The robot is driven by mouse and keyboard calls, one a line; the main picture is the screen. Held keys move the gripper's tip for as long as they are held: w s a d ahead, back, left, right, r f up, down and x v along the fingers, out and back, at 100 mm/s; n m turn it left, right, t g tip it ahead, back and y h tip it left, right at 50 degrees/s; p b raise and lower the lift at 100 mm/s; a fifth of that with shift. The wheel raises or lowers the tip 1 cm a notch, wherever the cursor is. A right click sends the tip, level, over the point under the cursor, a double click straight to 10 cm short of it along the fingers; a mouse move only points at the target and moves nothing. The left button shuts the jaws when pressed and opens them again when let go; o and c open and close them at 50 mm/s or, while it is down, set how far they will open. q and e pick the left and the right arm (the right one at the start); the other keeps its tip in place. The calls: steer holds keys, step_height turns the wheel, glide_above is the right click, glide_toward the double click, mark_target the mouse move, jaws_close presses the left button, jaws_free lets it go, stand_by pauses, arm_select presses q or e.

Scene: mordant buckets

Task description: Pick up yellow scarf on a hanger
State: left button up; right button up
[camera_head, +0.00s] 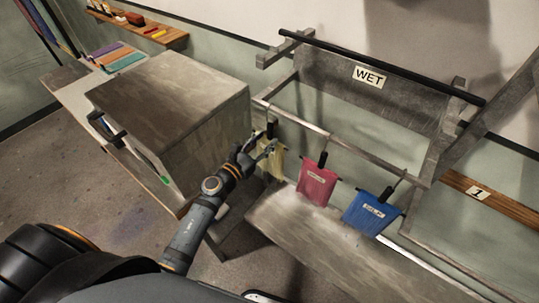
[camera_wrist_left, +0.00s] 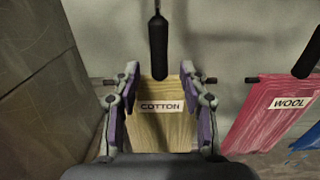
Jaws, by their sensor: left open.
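The yellow scarf (camera_head: 277,162) hangs from the lower rail of the rack by a black hanger grip (camera_head: 270,130). In the left wrist view the scarf (camera_wrist_left: 160,128) carries a COTTON label, and the hanger's black handle (camera_wrist_left: 158,48) rises above it. My left gripper (camera_head: 264,152) is open at the scarf. In the left wrist view its fingers (camera_wrist_left: 160,95) stand on either side of the scarf, with the hanger's thin bar ends showing outside them. Whether the fingers touch the cloth I cannot tell. My right gripper is not in view.
A red scarf (camera_head: 317,186) labelled WOOL and a blue scarf (camera_head: 371,212) hang to the right on the same rail (camera_head: 340,142). A large grey box (camera_head: 200,120) stands close on the left. A grey bench-like surface (camera_head: 300,235) lies below the scarves.

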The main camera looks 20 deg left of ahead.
mark_target(268, 137)
arm_select(q)
steer(key=x, duration=0.3)
steer(key=shift+w, duration=0.15)
steer(key=shift+c, duration=1.3)
jaws_close()
